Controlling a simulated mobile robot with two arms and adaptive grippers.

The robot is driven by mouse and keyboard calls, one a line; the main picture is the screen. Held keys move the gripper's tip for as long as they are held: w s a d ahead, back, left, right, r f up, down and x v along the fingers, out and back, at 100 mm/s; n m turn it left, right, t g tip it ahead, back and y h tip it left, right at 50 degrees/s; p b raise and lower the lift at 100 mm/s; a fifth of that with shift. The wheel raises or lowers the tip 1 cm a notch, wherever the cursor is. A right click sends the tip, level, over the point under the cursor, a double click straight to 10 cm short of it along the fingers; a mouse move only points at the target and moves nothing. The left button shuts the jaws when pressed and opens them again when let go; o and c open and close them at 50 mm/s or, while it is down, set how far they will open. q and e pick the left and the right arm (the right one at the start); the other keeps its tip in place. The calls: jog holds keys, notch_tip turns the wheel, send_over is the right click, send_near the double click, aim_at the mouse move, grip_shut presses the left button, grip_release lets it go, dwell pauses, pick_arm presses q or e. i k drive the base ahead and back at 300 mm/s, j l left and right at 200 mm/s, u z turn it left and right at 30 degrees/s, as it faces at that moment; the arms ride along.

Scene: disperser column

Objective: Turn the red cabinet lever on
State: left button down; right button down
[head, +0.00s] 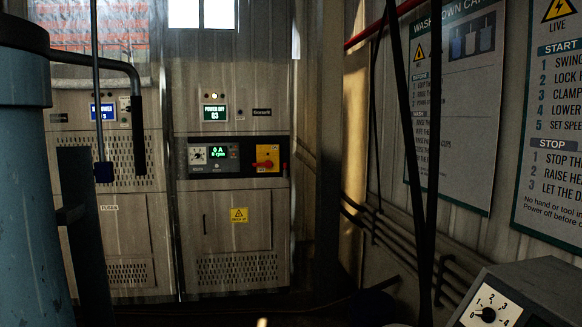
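The red cabinet lever (263,164) sits on a yellow plate (267,152) at the right of a black panel on the right-hand grey cabinet (232,230). Its handle lies about level, pointing left. A green display (214,113) above it reads "POWER OFF 03". A smaller display (218,153) on the black panel reads "0 A" and "0 rpm". Neither of my grippers can be made out in the head view.
A second cabinet (125,225) stands to the left. A large blue cylinder (25,200) and a bent dark bar (138,120) fill the left foreground. Dark hanging straps (420,150) cross the right side. A control box (535,285) with a dial stands bottom right.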

aim_at(268, 164)
jog(key=u, duration=0.4)
jog(key=i+u, duration=0.1)
jog(key=u, duration=0.75)
jog(key=i+l+u, duration=0.1)
jog(key=u, duration=0.75)
jog(key=i+l+u, duration=0.1)
jog(key=l+u, duration=0.35)
jog(key=i+l+u, duration=0.1)
jog(key=l+u, duration=0.2)
jog(key=u, duration=0.15)
jog(key=l+u, duration=0.1)
jog(key=l, duration=0.6)
jog(key=l+u, duration=0.1)
jog(key=l, duration=0.55)
jog(key=k+l+u, duration=0.1)
jog(key=l, duration=1.25)
jog(key=i+l, duration=0.15)
jog(key=l, duration=1.2)
jog(key=i+l, duration=0.1)
jog(key=l, duration=0.55)
jog(key=l+z, duration=0.3)
jog(key=z, duration=0.2)
jog(key=l+z, duration=0.45)
jog(key=i+l+z, duration=0.1)
jog(key=z, duration=0.4)
jog(key=i+l, duration=0.05)
